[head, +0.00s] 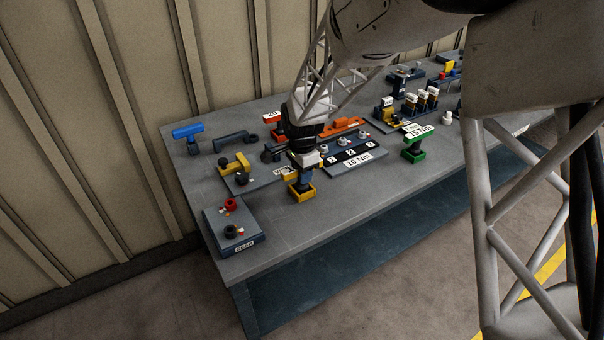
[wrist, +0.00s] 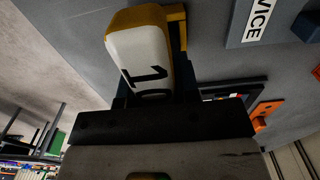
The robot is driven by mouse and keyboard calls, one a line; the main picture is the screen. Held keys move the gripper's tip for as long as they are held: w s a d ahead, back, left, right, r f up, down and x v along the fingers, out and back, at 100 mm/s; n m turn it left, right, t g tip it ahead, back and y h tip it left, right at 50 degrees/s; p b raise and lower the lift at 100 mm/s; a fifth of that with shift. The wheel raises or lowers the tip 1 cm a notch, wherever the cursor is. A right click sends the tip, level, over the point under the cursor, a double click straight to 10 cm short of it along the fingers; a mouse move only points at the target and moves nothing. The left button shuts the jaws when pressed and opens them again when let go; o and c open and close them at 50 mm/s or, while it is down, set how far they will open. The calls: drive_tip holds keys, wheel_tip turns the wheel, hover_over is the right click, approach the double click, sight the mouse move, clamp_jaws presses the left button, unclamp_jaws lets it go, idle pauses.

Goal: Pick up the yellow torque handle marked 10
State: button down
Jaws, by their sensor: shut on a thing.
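The yellow torque handle shows in the wrist view as a yellow grip with a white label face marked 10 (wrist: 140,55). In the head view its yellow base (head: 301,193) shows at or just above the bench near the front edge. My gripper (head: 305,170) is above that base, pointing down, and is shut on the handle. The gripper body and fingers hide much of the handle's upper part. I cannot tell whether the base touches the bench.
A green handle (head: 414,150) stands to the right, an orange-red one (head: 272,125) behind, a blue one (head: 188,132) at the back left. A box with red and black knobs (head: 234,243) is front left.

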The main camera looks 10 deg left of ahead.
drive_tip(key=shift+r, duration=0.6)
wheel_tip(320, 180, up, 2)
drive_tip(key=s+d, duration=0.4)
drive_tip(key=s, duration=0.3)
drive_tip(key=s+d+r, duration=0.1)
drive_tip(key=s+d, duration=0.2)
drive_tip(key=s, duration=0.4)
drive_tip(key=shift+d+r, duration=0.3)
drive_tip(key=shift+d, duration=0.05)
